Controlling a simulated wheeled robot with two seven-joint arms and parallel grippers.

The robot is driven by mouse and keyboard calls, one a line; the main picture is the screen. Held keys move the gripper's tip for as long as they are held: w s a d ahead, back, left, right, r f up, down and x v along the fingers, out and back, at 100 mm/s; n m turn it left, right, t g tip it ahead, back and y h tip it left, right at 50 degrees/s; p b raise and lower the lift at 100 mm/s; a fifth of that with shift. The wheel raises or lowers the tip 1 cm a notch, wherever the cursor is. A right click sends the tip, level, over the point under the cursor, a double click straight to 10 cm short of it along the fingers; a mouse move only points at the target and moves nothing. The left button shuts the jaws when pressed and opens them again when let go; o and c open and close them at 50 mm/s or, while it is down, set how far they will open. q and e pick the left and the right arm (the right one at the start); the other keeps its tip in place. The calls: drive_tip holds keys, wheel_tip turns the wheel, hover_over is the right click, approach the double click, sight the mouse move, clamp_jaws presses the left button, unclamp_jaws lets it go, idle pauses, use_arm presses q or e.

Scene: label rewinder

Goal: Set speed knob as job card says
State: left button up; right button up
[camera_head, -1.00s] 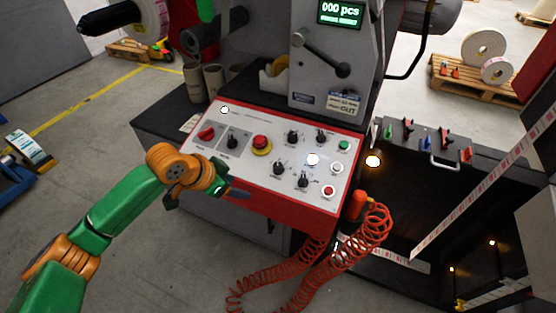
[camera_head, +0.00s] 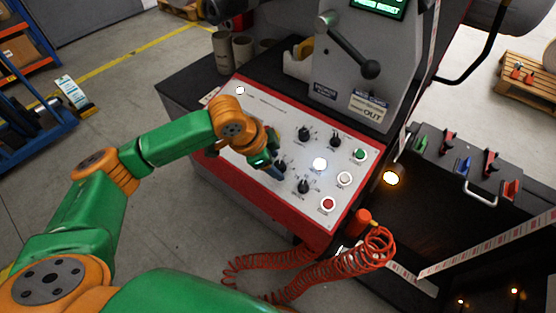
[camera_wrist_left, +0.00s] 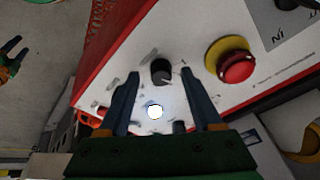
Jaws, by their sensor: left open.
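The white sloping control panel (camera_head: 262,101) with a red edge carries several black knobs, one (camera_head: 304,133) in the upper row and one (camera_head: 304,187) in the lower row. My left gripper (camera_head: 274,166) is open over the panel, partly covering a lower-row knob. In the left wrist view a black knob (camera_wrist_left: 161,71) lies ahead between the spread fingers of my left gripper (camera_wrist_left: 163,86), with nothing held. The knob labels are too small to read. A sign (camera_head: 368,108) is on the machine front; I cannot tell whether it is the job card.
A red mushroom button (camera_wrist_left: 237,67) on a yellow ring is beside the knob. A lit white button (camera_head: 320,164), green button (camera_head: 360,154) and red button (camera_head: 328,205) are near. A coiled red hose (camera_head: 350,256) hangs below. Part of a green-and-orange arm (camera_wrist_left: 8,66) shows at left.

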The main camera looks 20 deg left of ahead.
use_arm(q)
drive_tip(key=shift+w+d+f, duration=0.3)
drive_tip(key=shift+w+f, duration=0.15)
drive_tip(key=shift+f, duration=0.05)
drive_tip(key=shift+s+a+r, duration=0.1)
drive_tip(key=shift+s, duration=0.05)
clamp_jaws()
drive_tip(key=shift+r+m+p, duration=0.2)
drive_tip(key=shift+m+p, duration=0.3)
drive_tip(key=shift+p, duration=0.35)
drive_tip(key=shift+m+g+p, duration=0.3)
drive_tip(key=shift+m+p, duration=0.8)
drive_tip(key=shift+p, duration=0.05)
drive_tip(key=shift+f+m+p, duration=0.1)
drive_tip(key=shift+m+p, duration=0.6)
drive_tip(key=shift+m, duration=0.5)
drive_tip(key=shift+f+m+g+p, duration=0.1)
drive_tip(key=shift+m+g+p, duration=0.3)
drive_tip(key=shift+m, duration=0.7)
